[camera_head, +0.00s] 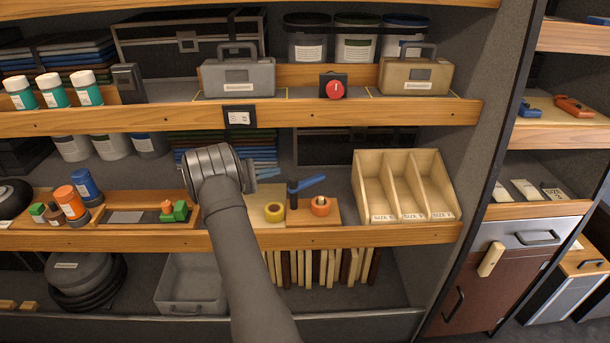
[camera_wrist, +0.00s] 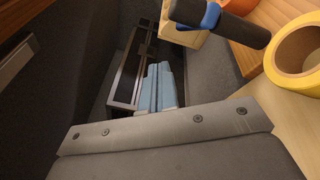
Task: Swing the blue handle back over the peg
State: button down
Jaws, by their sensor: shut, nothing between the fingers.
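The blue handle (camera_head: 308,184) reaches out to the right from the top of a dark upright post (camera_head: 292,198) on a wooden block (camera_head: 300,218). In the head view its free end lies up and behind an orange ring (camera_head: 321,206) on the same block. I cannot clearly tell a separate peg. In the wrist view, part of the blue handle (camera_wrist: 211,14) shows at the end of the dark post (camera_wrist: 240,30). My gripper (camera_head: 277,172) is shut and empty, left of the handle and apart from it. Its pale blue fingers (camera_wrist: 159,88) lie side by side.
A yellow tape roll (camera_head: 273,211) stands left of the block; it also shows in the wrist view (camera_wrist: 298,62). A wooden divided bin (camera_head: 362,192) stands to the right. Green and orange pieces (camera_head: 175,211) lie in a tray to the left. The shelf above (camera_head: 300,112) limits height.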

aim_at(314, 179)
jog(key=w+d+f+m+t, duration=0.1)
jog(key=d+m, duration=0.4)
jog(key=d, duration=0.5)
jog(key=shift+w+d+f+m, duration=0.3)
jog(key=shift+w+d+f, duration=0.15)
jog(key=shift+f, duration=0.35)
jog(key=shift+s+d+m+g, duration=0.25)
jog(key=shift+m+g, duration=0.35)
jog(key=shift+g, duration=0.2)
jog(key=shift+s+d+f+m+g+h, duration=0.15)
jog(key=shift+s+d+m+g, duration=0.1)
jog(key=shift+m+g, duration=0.35)
jog(key=shift+s+d+r+m+g+h, duration=0.15)
jog(key=shift+d+m+g, duration=0.15)
jog(key=shift+g, duration=0.5)
jog(key=shift+s+d+m+g, duration=0.25)
jog(key=shift+m+g, duration=0.3)
jog(key=shift+g, duration=0.3)
jog(key=shift+s+d+m+g, duration=0.15)
jog(key=shift+s+m+g, duration=0.15)
jog(key=shift+m+g, duration=0.45)
jog(key=shift+s+d+m+g, duration=0.2)
jog(key=shift+s+m+g, duration=0.15)
jog(key=shift+g, duration=0.65)
